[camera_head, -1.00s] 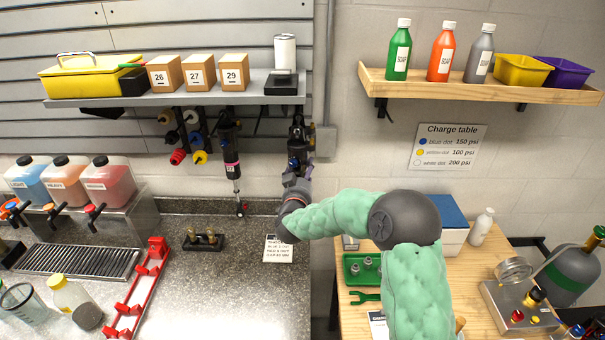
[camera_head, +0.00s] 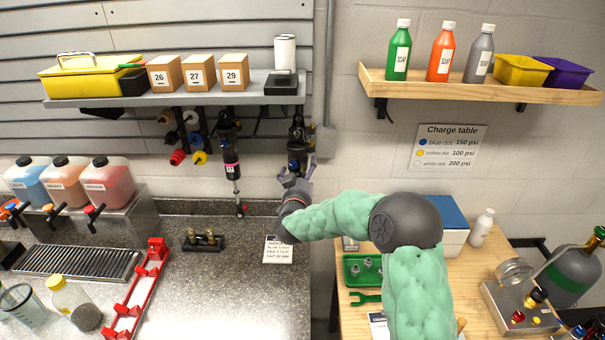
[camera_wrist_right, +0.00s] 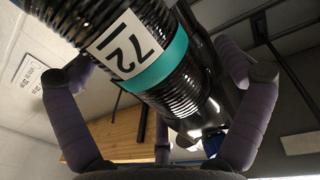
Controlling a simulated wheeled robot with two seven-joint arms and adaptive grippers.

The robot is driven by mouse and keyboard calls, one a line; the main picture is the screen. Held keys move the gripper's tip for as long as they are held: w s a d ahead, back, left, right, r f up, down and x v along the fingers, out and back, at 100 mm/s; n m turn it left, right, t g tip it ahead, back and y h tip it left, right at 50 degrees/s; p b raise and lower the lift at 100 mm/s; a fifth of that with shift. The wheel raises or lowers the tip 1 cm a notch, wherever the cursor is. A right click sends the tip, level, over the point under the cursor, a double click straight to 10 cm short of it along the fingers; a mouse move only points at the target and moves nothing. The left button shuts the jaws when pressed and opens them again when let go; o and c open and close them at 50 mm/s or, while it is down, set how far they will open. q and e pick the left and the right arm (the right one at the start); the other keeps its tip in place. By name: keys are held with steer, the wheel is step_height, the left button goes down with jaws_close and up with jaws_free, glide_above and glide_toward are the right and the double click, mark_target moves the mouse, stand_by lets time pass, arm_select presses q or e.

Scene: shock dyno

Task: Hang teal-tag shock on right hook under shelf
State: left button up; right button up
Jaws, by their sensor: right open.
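The teal-tag shock (camera_head: 298,145) is upright under the right end of the grey shelf (camera_head: 215,97), where it appears to hang. Its contact with the hook is not clear. In the right wrist view its black coil body (camera_wrist_right: 185,85) shows a white label reading 72 and a teal band. My right gripper (camera_head: 297,171) is just below and around the shock's lower part, its fingers spread apart. In the wrist view the fingers (camera_wrist_right: 160,100) stand on both sides of the shock with visible gaps. My left gripper is not in view.
Another shock (camera_head: 231,160) with a pink tag hangs to the left, near several coloured knobs (camera_head: 190,140). Boxes, a yellow case and a white roll stand on the shelf. A vertical conduit (camera_head: 328,80) runs close on the right.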

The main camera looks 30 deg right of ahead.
steer(key=shift+f, duration=0.1)
steer(key=shift+f, duration=0.25)
steer(key=v, duration=1.2)
steer(key=shift+r, duration=0.3)
